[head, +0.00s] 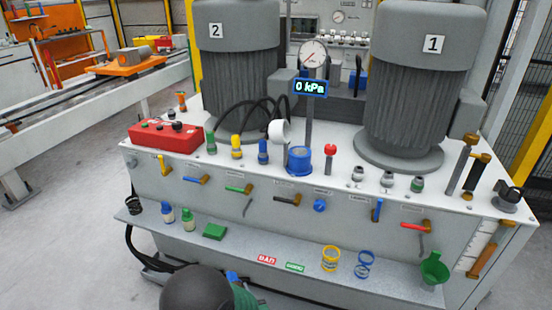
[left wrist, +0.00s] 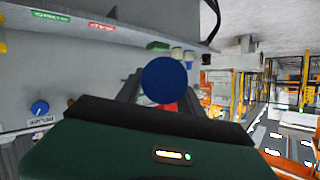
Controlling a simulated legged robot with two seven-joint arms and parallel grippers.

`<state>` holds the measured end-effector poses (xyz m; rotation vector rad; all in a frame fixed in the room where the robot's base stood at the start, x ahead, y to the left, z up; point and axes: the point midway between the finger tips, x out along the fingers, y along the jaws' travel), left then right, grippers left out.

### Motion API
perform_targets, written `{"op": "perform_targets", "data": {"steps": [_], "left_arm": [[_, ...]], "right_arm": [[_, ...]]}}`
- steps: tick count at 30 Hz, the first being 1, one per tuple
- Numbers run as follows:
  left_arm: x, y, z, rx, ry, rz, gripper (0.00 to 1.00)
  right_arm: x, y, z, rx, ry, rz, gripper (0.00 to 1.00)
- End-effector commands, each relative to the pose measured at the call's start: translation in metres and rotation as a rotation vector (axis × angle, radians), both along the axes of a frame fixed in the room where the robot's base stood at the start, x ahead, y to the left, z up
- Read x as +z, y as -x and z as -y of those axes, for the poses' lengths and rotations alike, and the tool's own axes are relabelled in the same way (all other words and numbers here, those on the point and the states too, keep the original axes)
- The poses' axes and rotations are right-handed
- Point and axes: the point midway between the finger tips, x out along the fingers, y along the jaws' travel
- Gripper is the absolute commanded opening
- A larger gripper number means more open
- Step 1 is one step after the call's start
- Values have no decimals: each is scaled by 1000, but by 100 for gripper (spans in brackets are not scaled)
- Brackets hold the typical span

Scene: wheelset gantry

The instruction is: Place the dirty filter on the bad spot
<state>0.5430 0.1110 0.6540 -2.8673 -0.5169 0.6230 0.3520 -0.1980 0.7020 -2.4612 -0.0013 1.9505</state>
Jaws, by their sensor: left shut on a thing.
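My left gripper (left wrist: 166,95) is shut on a filter with a round blue end (left wrist: 166,78), seen end-on in the left wrist view. Its sides are hidden, so I cannot tell how dirty it is. In the head view a small blue bit (head: 232,277) shows beside my green gripper body, low in front of the shelf. The red BAD label (head: 267,260) lies on the lower shelf, with the green GOOD label (head: 295,267) to its right. Both labels also show in the left wrist view, BAD (left wrist: 102,25) and GOOD (left wrist: 50,15). My right gripper is not in view.
On the shelf (head: 230,249), a green block (head: 215,231) and small bottles (head: 187,219) stand left of BAD. A yellow ring-shaped part (head: 330,258), a blue one (head: 364,264) and a green cup (head: 433,270) are to the right. Valve handles jut out above the shelf.

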Motion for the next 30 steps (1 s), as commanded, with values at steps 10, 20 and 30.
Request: {"op": "perform_targets", "data": {"steps": [10,20,30], "left_arm": [[32,88,-70,399,1,2,0],[66,115,-85,500,0,1,0],[132,114,-85,499,-1,0,0]], "right_arm": [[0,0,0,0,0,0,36],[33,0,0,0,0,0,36],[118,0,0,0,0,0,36]]}}
